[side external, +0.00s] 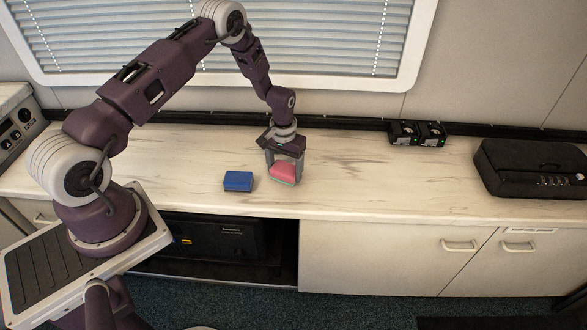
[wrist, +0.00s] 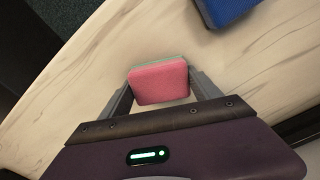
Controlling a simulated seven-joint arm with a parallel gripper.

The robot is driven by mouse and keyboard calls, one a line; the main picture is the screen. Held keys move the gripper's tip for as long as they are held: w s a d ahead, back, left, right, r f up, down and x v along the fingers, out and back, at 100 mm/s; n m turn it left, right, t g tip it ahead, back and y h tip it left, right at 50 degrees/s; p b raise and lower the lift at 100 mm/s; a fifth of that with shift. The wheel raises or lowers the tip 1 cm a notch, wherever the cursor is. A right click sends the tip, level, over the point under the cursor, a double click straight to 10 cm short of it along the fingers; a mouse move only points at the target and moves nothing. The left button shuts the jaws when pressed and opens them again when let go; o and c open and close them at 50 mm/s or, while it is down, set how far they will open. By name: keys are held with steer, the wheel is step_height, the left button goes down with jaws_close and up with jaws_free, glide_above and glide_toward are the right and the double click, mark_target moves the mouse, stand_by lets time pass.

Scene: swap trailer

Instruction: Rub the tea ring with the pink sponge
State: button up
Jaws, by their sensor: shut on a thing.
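The pink sponge (side external: 283,173) is between the fingers of my gripper (side external: 284,170), at or just above the pale worktop; I cannot tell if it touches. In the wrist view the pink sponge (wrist: 159,83) sits between the two grey fingers of my gripper (wrist: 162,88), with a thin green edge along its far side. My gripper is shut on it. The tea ring does not show clearly in either view; it may be hidden or too faint against the veined surface.
A blue sponge (side external: 238,181) lies left of my gripper and shows at the top of the wrist view (wrist: 226,8). Dark battery-like units (side external: 417,133) stand at the back. A black case (side external: 532,168) is at the right. The worktop (side external: 385,180) between is clear.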

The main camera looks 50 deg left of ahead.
steer(key=shift+s+a, duration=0.65)
steer(key=shift+r, duration=4.1)
